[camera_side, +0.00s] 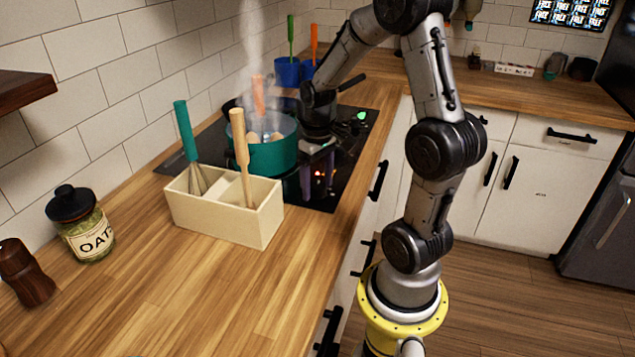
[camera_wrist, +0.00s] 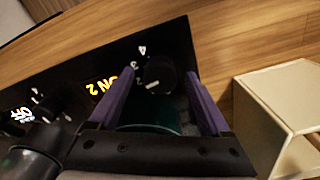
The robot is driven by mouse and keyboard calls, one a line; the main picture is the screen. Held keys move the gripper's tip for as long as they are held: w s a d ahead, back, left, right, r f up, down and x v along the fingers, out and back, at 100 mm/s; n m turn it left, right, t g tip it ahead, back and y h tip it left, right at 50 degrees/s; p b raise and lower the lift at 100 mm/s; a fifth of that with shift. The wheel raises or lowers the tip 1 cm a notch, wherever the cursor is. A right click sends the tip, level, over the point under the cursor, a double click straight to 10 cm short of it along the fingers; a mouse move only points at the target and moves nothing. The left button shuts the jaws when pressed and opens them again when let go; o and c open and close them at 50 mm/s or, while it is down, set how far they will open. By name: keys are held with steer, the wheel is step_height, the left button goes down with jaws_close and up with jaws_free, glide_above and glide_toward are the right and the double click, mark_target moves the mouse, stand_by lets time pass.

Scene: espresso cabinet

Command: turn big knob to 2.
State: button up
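In the wrist view, a round black knob (camera_wrist: 160,76) with a pale pointer mark sits on the black cooktop panel, with a digit 4 printed beside it. A lit yellow display (camera_wrist: 108,84) next to it reads "ON 2", upside down in the picture. My gripper (camera_side: 317,158) points down over the cooktop's front part. Its two purple fingers stand apart on either side of the knob, with a visible gap on the left; contact on the right is unclear. A second black knob (camera_wrist: 48,108) is at left, by a white "OFF" display (camera_wrist: 22,114).
A teal pot (camera_side: 272,155) steams on the cooktop (camera_side: 345,150), close to my gripper. A cream utensil box (camera_side: 225,215) with a whisk and a wooden tool stands nearby. An oats jar (camera_side: 82,225) is at left; the front counter (camera_side: 215,290) is clear.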

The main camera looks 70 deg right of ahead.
mark_target(317, 185)
step_height(317, 185, up, 14)
stand_by(0.6)
steer(key=shift+f, duration=0.1)
steer(key=a+r+n+t, duration=0.2)
steer(key=a+r+n, duration=0.15)
steer(key=a, duration=0.65)
steer(key=s+a+f+n+t, duration=0.1)
steer(key=s+a+f+t, duration=0.2)
steer(key=s+a, duration=0.4)
steer(key=shift+s+a+f+t, duration=0.15)
steer(key=shift+a+f+t, duration=0.15)
steer(key=shift+a, duration=0.5)
steer(key=shift+n, duration=0.25)
